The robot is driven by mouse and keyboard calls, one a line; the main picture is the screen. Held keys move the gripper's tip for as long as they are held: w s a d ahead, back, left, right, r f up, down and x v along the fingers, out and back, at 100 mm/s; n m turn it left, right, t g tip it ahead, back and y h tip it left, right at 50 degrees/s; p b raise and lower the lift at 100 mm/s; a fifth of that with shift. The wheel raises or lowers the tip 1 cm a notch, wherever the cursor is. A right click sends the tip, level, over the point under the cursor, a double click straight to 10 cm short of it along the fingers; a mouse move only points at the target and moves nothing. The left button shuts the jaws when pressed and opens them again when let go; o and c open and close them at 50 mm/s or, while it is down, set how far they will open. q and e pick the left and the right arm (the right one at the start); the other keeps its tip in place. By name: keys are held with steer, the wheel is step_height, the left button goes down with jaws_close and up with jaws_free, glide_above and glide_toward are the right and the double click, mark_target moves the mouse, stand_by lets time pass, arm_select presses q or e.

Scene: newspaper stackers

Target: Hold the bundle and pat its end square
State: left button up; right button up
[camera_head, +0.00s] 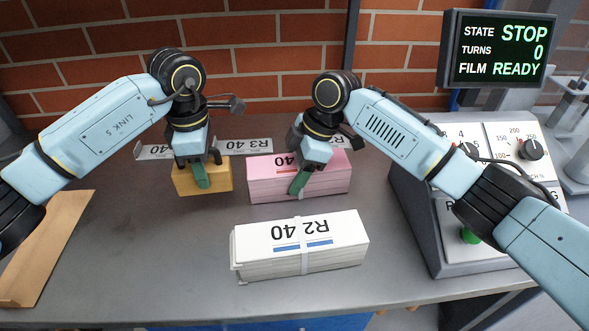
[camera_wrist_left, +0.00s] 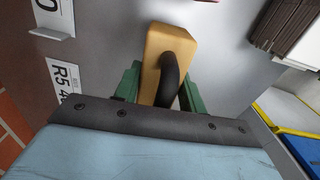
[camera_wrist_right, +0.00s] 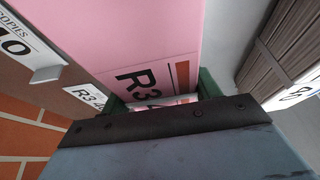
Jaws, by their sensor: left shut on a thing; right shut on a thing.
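The pink bundle (camera_head: 333,180) lies on the bench with its printed label upside down to me; it also fills much of the right wrist view (camera_wrist_right: 150,35). My right gripper (camera_head: 299,184) is shut on it near its middle. A yellow block (camera_head: 222,180) stands just left of the bundle's left end with a small gap. My left gripper (camera_head: 201,178) is shut on this block. The left wrist view shows the block (camera_wrist_left: 160,45) and its black curved handle (camera_wrist_left: 172,78) between the green fingers.
A white strapped bundle (camera_head: 262,243) marked R2 40 lies in front of the pink one. A brown board (camera_head: 45,250) lies at the left. A control console (camera_head: 465,252) stands at the right under a screen (camera_head: 497,49) reading STOP. Label plates (camera_head: 245,146) line the back.

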arm_select(q)
steer(key=shift+r, duration=2.25)
arm_select(e)
steer(key=o, duration=1.9)
steer(key=shift+c, duration=0.2)
steer(key=shift+r, duration=0.1)
steer(key=v, duration=1.2)
